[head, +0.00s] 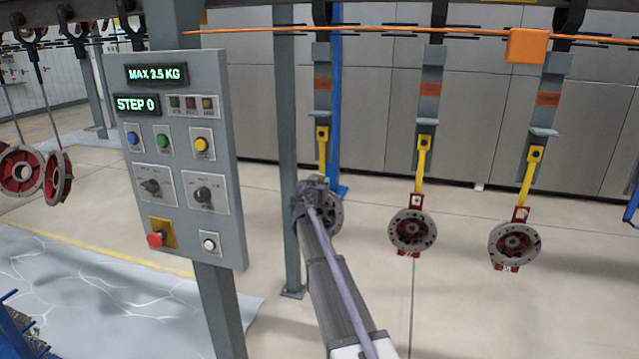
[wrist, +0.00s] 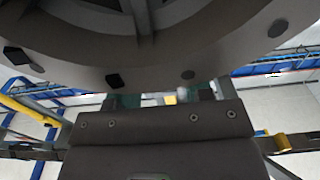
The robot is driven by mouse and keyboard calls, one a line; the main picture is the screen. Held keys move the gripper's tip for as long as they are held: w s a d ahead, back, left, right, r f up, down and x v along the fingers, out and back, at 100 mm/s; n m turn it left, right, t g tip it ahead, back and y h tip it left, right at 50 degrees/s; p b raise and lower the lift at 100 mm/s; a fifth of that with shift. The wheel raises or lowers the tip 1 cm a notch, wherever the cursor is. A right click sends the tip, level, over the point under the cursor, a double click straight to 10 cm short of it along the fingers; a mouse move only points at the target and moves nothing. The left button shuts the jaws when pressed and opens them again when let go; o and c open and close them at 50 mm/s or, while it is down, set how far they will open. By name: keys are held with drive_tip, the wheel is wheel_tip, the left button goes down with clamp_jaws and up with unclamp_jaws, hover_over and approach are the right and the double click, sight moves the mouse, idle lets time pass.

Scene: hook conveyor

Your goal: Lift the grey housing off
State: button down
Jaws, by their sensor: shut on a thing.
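The grey housing (head: 334,214) hangs below a yellow hook (head: 322,150) on the leftmost of three hangers in the head view, partly hidden by my arm. My gripper (head: 318,184) is at its upper part, with the fingertips hard to make out. In the wrist view the housing's round grey flange (wrist: 200,62) with dark bolt holes fills the top, very close to my gripper (wrist: 160,98). My gripper is shut on the housing. Whether the housing still bears on the hook is hidden.
Two red-and-grey housings hang to the right, one in the middle (head: 412,231) and one farther right (head: 515,246). A control panel (head: 178,160) on a post stands at the left. A grey post (head: 287,150) is just left of my gripper. An orange cable (head: 420,32) crosses above.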

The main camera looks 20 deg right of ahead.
drive_tip(key=f+b+v, duration=0.1)
drive_tip(key=v, duration=1.5)
drive_tip(key=shift+s+a+f+b, duration=0.15)
drive_tip(key=shift+s+f+b, duration=0.1)
drive_tip(key=shift+f+b, duration=0.1)
drive_tip(key=shift+s+a, duration=0.1)
drive_tip(key=v, duration=1.3)
idle(0.6)
drive_tip(key=shift+s, duration=0.15)
